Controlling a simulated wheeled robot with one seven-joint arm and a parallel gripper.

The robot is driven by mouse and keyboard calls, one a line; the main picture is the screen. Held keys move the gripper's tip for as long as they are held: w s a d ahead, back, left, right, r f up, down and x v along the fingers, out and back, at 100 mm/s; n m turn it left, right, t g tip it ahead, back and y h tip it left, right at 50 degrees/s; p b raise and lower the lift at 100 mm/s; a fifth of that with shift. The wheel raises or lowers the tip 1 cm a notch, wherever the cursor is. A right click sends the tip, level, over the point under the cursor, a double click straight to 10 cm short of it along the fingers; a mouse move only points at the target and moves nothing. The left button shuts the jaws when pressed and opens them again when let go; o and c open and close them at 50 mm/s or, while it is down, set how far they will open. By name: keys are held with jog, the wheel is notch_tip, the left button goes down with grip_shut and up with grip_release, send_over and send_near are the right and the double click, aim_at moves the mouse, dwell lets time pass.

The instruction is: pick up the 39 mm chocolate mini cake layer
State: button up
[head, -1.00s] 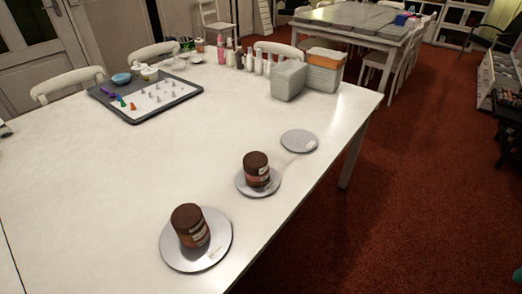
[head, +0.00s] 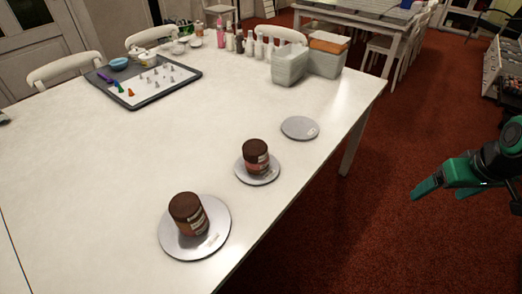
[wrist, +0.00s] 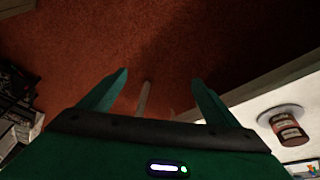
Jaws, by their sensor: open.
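Two brown chocolate cakes with label-like markings stand on round grey turntables on the white table. One cake (head: 188,212) is on the near, larger turntable (head: 175,245); the other cake (head: 256,157) is on the middle turntable (head: 243,174). Their sizes in millimetres cannot be read. A third turntable (head: 300,128) is empty. My green gripper (head: 424,188) is right of the table, over the red floor, away from both cakes. In the wrist view my gripper (wrist: 160,78) is open and empty, and one brown cake (wrist: 287,130) shows at the right edge.
The table edge (wrist: 270,88) lies between my gripper and the cakes. Grey bins (head: 290,67), bottles (head: 240,42) and a tray of small items (head: 150,85) stand at the back of the table. The table's left middle is clear.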

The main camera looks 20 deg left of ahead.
jog(key=w+a+f+n+t+y, duration=0.1)
jog(key=w+a+f+n, duration=0.15)
jog(key=a, duration=0.35)
jog(key=w+a+f+n+y, duration=0.1)
jog(key=w+a, duration=0.2)
jog(key=a, duration=0.2)
jog(key=n+t+y, duration=0.2)
jog(key=n+y, duration=0.3)
jog(key=y, duration=0.4)
send_near(263, 152)
jog(key=f+x, duration=0.1)
jog(key=x, duration=0.2)
jog(key=shift+w+a+t, duration=0.15)
jog(key=shift+a+t, duration=0.15)
jog(key=shift+a, duration=0.05)
jog(key=x, duration=0.5)
jog(key=shift+r, duration=0.1)
jog(key=shift+r+x, duration=0.15)
jog(key=shift+x, duration=1.2)
jog(key=shift+r+x, duration=0.1)
jog(key=shift+x, duration=1.25)
jog(key=shift+a, duration=0.2)
jog(key=c, duration=1.2)
